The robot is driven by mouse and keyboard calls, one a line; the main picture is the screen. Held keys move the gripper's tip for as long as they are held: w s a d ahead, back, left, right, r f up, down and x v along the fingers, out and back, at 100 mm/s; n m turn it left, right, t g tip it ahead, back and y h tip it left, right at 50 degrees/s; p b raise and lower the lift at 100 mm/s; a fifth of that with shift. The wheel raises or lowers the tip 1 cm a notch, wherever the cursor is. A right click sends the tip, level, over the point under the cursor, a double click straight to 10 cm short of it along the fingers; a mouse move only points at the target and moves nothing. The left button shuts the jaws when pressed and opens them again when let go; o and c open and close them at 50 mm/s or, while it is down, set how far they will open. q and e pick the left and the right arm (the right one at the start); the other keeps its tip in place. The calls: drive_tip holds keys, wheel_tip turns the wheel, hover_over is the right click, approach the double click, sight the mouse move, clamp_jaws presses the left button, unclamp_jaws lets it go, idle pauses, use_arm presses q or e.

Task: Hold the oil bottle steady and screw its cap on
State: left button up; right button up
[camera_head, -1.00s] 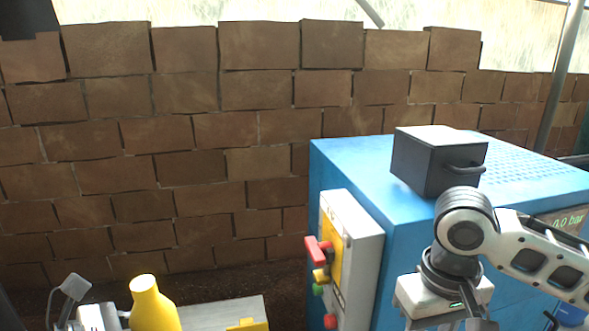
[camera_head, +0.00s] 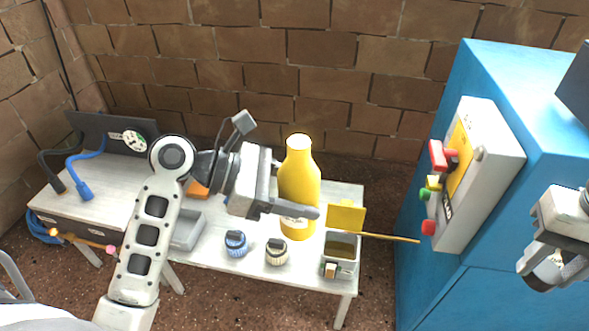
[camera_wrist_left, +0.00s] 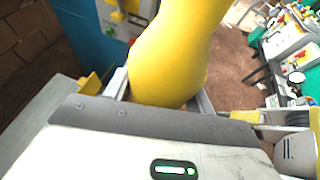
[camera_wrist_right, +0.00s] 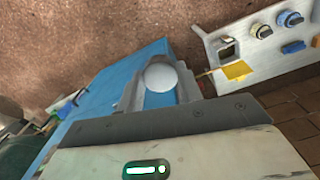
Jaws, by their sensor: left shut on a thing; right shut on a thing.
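The yellow oil bottle (camera_head: 299,178) stands upright over the workbench, its pale top showing no cap. My left gripper (camera_head: 298,208) is shut around the bottle's lower body. The left wrist view shows the bottle (camera_wrist_left: 172,60) between the two fingers; its top is out of that frame. My right gripper (camera_head: 546,272) is at the right edge of the head view, in front of the blue cabinet and well apart from the bottle. In the right wrist view it is shut on a round whitish cap (camera_wrist_right: 160,77). The cap is hard to make out in the head view.
On the workbench (camera_head: 200,255) are a blue-topped knob (camera_head: 236,243), a pale knob (camera_head: 277,252), a small open box (camera_head: 341,247), a yellow plate (camera_head: 346,217) and a grey tray (camera_head: 187,230). The blue cabinet (camera_head: 425,290) with a control box (camera_head: 480,175) stands between bench and right gripper.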

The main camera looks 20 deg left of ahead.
use_arm(q)
drive_tip(key=d+f+m+g+h, duration=0.1)
drive_tip(key=d+m+g, duration=0.5)
drive_tip(key=d, duration=0.5)
drive_tip(key=shift+w+f+g, duration=0.2)
drive_tip(key=shift+w+g, duration=0.2)
drive_tip(key=shift+g, duration=0.2)
use_arm(e)
drive_tip(key=a+r, duration=0.7)
drive_tip(key=a, duration=0.5)
drive_tip(key=w+a+r+m, duration=0.1)
drive_tip(key=a+r, duration=0.6)
drive_tip(key=a, duration=0.5)
drive_tip(key=shift+r, duration=0.3)
drive_tip(key=shift+f, duration=2.05)
